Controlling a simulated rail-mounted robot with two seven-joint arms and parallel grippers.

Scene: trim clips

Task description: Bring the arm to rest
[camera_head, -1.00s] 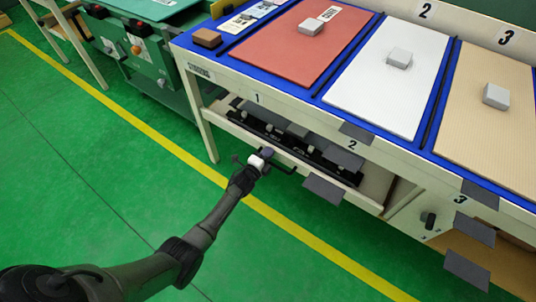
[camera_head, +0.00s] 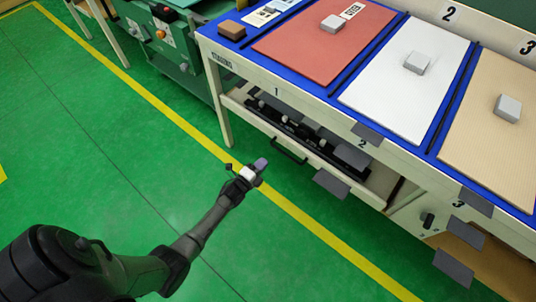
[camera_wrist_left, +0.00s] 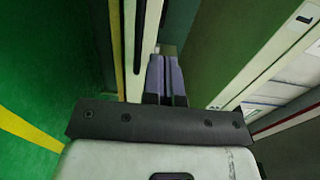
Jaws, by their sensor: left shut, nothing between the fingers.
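My left gripper (camera_head: 260,165) is in the head view, its arm coming in from the lower left. It hangs over the green floor by the yellow line, in front of the workbench and apart from it. Its two purple-grey fingers lie together with nothing between them; they also show in the left wrist view (camera_wrist_left: 165,75). My right gripper is not in view.
The workbench has a blue top (camera_head: 233,46) with red (camera_head: 310,60), white (camera_head: 385,95) and tan (camera_head: 480,140) mats, each bearing a grey block. A shelf drawer with a black handle (camera_head: 288,151) sits below. Green floor (camera_head: 90,170) at left is clear.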

